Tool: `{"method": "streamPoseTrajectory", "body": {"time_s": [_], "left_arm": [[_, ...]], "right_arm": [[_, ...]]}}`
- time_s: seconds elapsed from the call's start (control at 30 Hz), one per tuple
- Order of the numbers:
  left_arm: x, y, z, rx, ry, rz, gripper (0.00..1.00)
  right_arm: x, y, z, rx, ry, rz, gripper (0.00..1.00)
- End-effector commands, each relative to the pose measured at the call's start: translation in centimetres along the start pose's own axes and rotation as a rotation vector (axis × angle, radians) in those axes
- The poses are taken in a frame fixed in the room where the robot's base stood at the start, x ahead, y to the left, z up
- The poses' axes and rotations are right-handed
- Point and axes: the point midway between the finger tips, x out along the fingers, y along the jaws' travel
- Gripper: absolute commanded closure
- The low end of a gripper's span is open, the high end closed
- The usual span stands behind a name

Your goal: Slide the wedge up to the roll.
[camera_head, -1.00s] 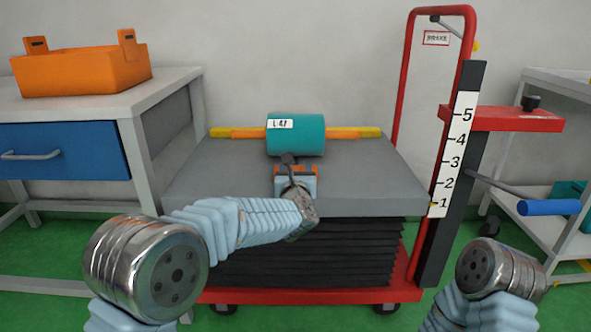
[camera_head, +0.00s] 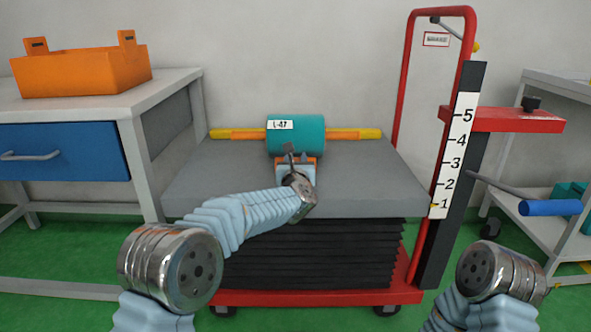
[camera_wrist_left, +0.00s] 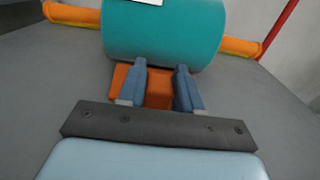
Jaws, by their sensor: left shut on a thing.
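The teal roll (camera_head: 298,141) lies on the grey lift table top (camera_head: 220,180), with an orange and yellow bar showing at both sides; it also fills the top of the left wrist view (camera_wrist_left: 165,30). The orange wedge (camera_wrist_left: 155,92) sits in front of the roll, between the fingers of my left gripper (camera_wrist_left: 160,85). In the head view the wedge (camera_head: 282,160) shows only at its edges around the gripper. The wedge appears against or very near the roll's front side; any small gap is hidden. My left gripper is shut on the wedge. My right gripper is out of view.
A red frame (camera_head: 398,90) and a numbered scale (camera_head: 457,155) stand right of the table top. A blue-handled lever (camera_head: 548,207) sticks out at the right. A bench with an orange bin (camera_head: 80,72) stands left. The table top is clear at both sides.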

Motion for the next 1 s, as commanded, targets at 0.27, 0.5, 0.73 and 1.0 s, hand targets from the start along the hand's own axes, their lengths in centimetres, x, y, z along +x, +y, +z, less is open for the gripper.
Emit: {"method": "streamPoseTrajectory", "body": {"time_s": [0.27,0.5,0.73,1.0], "left_arm": [[2.3,-0.1,0.0,0.000,0.001,-0.003,1.00],[2.2,0.0,0.0,-0.001,0.001,-0.002,0.64],[2.2,0.0,0.0,-0.001,0.001,-0.001,0.45],[1.8,0.1,0.0,-0.002,0.001,0.000,0.45]], "right_arm": [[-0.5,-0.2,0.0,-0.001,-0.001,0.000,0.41],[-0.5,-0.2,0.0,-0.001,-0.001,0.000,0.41],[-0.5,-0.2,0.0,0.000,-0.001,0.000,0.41],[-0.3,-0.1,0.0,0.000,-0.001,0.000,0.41]]}}
